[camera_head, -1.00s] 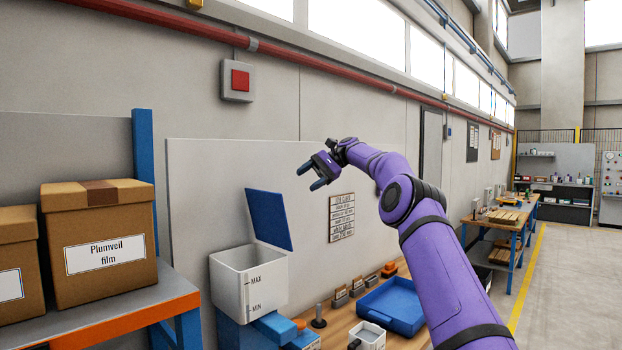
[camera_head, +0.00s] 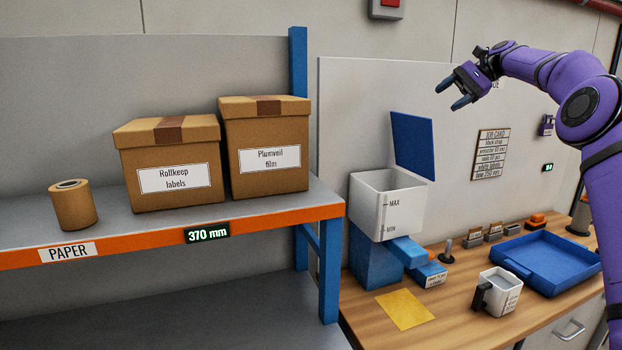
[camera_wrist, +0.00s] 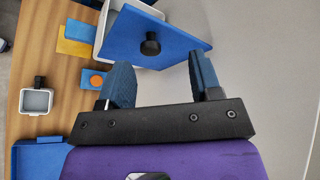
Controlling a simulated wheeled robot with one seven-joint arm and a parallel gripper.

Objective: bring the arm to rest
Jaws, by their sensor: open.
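My gripper (camera_head: 458,92) is raised in the air at the upper right of the head view, in front of the pale back panel. Its two blue fingers are apart with nothing between them. The wrist view shows the same open fingers (camera_wrist: 158,88). Beyond them is the blue lid (camera_wrist: 160,38) with a black knob. In the head view this lid (camera_head: 412,145) stands raised above the white MAX/MIN bin (camera_head: 385,207). My purple arm reaches in from the right, bent at the elbow.
The wooden bench (camera_head: 455,325) holds a white cup (camera_head: 499,292) with a black handle, a blue tray (camera_head: 550,262) and a yellow sheet (camera_head: 405,309). The shelf at left (camera_head: 130,243) carries two cartons and a brown roll (camera_head: 73,206). Air around my gripper looks clear.

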